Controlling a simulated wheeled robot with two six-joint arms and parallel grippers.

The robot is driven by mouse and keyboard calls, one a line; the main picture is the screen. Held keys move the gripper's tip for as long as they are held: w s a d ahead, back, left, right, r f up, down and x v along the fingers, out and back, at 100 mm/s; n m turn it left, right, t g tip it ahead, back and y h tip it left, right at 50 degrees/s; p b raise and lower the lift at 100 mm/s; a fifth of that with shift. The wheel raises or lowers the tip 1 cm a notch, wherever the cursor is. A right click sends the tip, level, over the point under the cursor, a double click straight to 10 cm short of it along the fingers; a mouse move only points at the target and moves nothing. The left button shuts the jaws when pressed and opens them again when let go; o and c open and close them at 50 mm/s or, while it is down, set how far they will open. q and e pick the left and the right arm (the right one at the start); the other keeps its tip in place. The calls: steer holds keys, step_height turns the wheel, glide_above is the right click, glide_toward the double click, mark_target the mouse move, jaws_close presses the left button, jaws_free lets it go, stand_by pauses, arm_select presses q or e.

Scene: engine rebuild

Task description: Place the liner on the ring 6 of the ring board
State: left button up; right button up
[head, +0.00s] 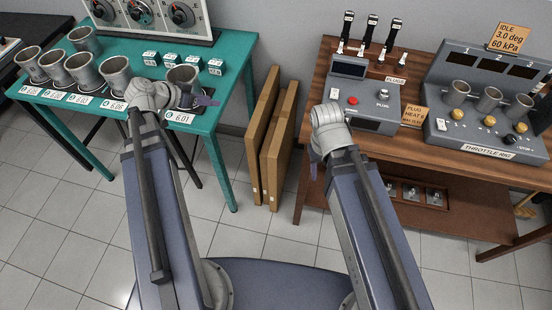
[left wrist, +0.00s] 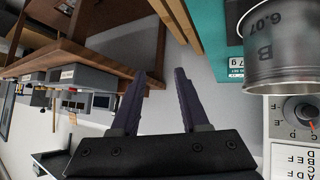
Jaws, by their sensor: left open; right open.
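Several grey metal liners stand on the teal bench (head: 215,137) in the head view, in a row above number cards. One liner (head: 184,76) stands at the row's right end, by the card 6.01; another liner (head: 85,40) stands behind the row. My left gripper (head: 210,100) is open and empty, just right of the right-end liner. In the left wrist view its fingers (left wrist: 162,72) are apart, with a liner (left wrist: 282,50) marked 6.07 and B beyond them to the right. My right gripper (head: 315,170) is mostly hidden behind its wrist. I cannot make out ring 6.
A panel with dials (head: 150,15) stands at the back of the teal bench, with small teal boxes (head: 150,86) before it. Brown boards (head: 273,145) lean between the benches. The wooden bench (head: 310,110) on the right carries a control box (head: 392,100) and a throttle rig (head: 485,100).

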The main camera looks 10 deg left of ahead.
arm_select(q)
steer(key=s+d+f+g+y, duration=0.2)
steer(key=s+d, duration=0.3)
steer(key=d, duration=0.3)
steer(key=s+d+f+n+g+y, duration=0.1)
steer(key=s+d+f+g+y, duration=0.1)
steer(key=s+d, duration=0.3)
steer(key=s+d+f+g+y, duration=0.3)
steer(key=s+d+g, duration=0.1)
steer(key=d, duration=0.8)
steer(key=shift+s+f, duration=0.2)
steer(key=shift+s, duration=0.4)
